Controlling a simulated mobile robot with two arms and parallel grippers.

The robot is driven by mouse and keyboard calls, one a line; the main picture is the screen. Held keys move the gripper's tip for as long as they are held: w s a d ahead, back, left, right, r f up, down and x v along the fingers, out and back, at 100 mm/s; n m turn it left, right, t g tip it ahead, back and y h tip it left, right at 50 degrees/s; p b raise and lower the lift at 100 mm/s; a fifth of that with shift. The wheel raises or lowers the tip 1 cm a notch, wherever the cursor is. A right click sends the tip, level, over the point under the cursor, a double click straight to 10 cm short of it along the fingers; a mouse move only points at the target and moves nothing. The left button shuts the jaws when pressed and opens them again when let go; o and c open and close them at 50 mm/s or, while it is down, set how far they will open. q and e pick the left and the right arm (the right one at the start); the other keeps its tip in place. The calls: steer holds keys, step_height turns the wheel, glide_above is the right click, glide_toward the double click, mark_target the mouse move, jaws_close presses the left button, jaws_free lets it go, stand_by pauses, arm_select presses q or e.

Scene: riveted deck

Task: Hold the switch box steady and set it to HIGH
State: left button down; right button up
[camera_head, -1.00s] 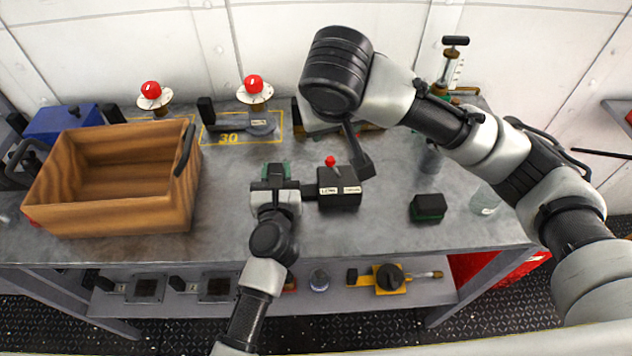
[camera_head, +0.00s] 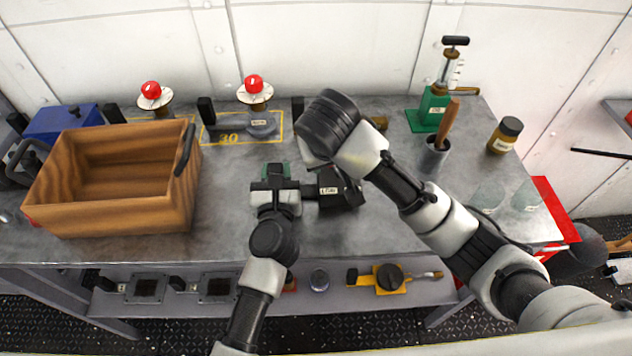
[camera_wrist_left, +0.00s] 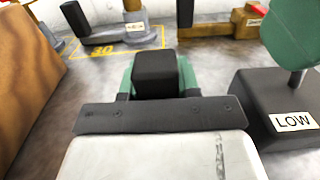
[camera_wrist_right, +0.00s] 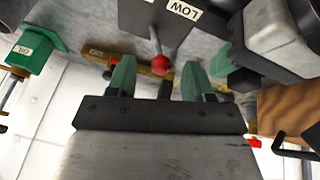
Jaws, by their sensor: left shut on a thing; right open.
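The black switch box (camera_head: 336,204) sits on the grey bench. Its LOW label shows in the head view and in the left wrist view (camera_wrist_left: 292,121); the other label is hidden. Its red-knobbed lever (camera_wrist_right: 157,50) shows in the right wrist view but is hidden from the head view. My left gripper (camera_head: 274,174) is shut on a small black block (camera_wrist_left: 155,75) left of the box; I cannot tell whether block and box join. My right gripper (camera_wrist_right: 159,72) is open over the box, its green fingers on either side of the red knob in that view.
A wooden crate (camera_head: 110,218) stands at the left. Two red-topped dials (camera_head: 151,92) (camera_head: 254,87) stand at the back. At the right are a green pump (camera_head: 432,108), a cup with a wooden-handled tool (camera_head: 434,158) and a jar (camera_head: 505,137). The front of the bench is clear.

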steer(key=shift+x, duration=1.3)
jaws_close()
steer(key=d+y, duration=0.1)
steer(key=y, duration=0.1)
steer(key=d+m+y, duration=0.1)
steer(key=y, duration=0.1)
steer(key=shift+d+r+y, duration=0.15)
steer(key=shift+y, duration=0.15)
steer(key=y, duration=0.1)
steer(key=d+y, duration=0.1)
steer(key=y, duration=0.1)
steer(key=shift+d+f+m, duration=0.2)
steer(key=shift+d+m, duration=0.05)
steer(key=shift+m, duration=0.15)
jaws_free()
steer(key=shift+r, duration=0.1)
